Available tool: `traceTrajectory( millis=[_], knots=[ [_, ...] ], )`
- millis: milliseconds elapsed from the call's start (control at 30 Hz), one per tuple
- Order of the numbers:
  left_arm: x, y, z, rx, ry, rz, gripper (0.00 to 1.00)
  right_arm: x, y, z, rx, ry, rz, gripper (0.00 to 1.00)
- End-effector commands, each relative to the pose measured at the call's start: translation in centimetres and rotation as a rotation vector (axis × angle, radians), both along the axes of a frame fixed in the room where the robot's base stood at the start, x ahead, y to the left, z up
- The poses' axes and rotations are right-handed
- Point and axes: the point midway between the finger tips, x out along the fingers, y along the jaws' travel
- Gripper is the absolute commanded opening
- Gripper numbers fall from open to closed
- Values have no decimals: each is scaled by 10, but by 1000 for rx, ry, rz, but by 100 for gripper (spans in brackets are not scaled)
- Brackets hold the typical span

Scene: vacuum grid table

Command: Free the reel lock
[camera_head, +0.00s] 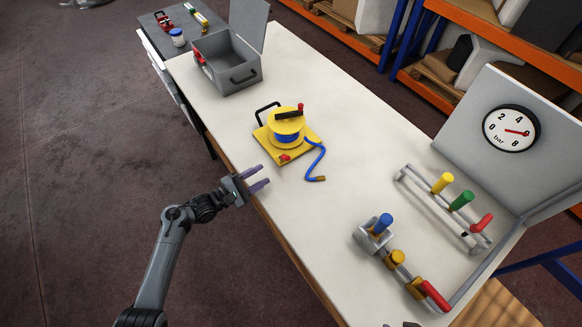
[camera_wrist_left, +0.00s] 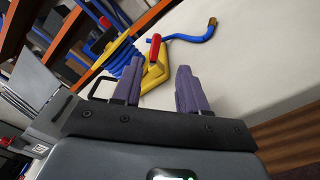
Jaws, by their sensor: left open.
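The hose reel (camera_head: 286,128) stands on the table on a yellow base plate, with a yellow drum and blue hose. A small red lock lever (camera_head: 284,157) sits at the near edge of the base plate. A black crank with a red knob is on top of the drum. My left gripper (camera_head: 265,176) is open and empty, just left of and nearer than the lock, apart from it. In the left wrist view the red lever (camera_wrist_left: 154,48) shows beyond the gap between the purple fingers (camera_wrist_left: 157,80). The left finger hides part of the reel. My right gripper is not seen.
A grey open toolbox (camera_head: 228,65) stands at the back left. Blue hose with a brass end (camera_head: 318,178) lies right of the reel. Valves with coloured handles (camera_head: 460,201) and a pressure gauge (camera_head: 511,128) stand at the right. The table (camera_head: 260,210) around the reel's front is clear.

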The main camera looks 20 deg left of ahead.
Motion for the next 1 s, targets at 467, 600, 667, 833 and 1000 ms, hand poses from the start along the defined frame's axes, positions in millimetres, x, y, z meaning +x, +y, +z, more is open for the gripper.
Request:
traceTrajectory(
  millis=[467,600,667,833,1000],
  knots=[
    [47,-28,3,1,-24,-2,43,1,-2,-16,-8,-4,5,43],
    [66,-41,3,2,-23,-2,43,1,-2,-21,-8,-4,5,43],
    [73,-46,3,1,-23,-1,43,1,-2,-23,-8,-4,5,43],
    [88,-57,3,1,-23,-1,43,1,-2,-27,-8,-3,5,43],
    [96,-62,3,3,-22,1,43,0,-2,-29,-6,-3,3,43]
  ],
)
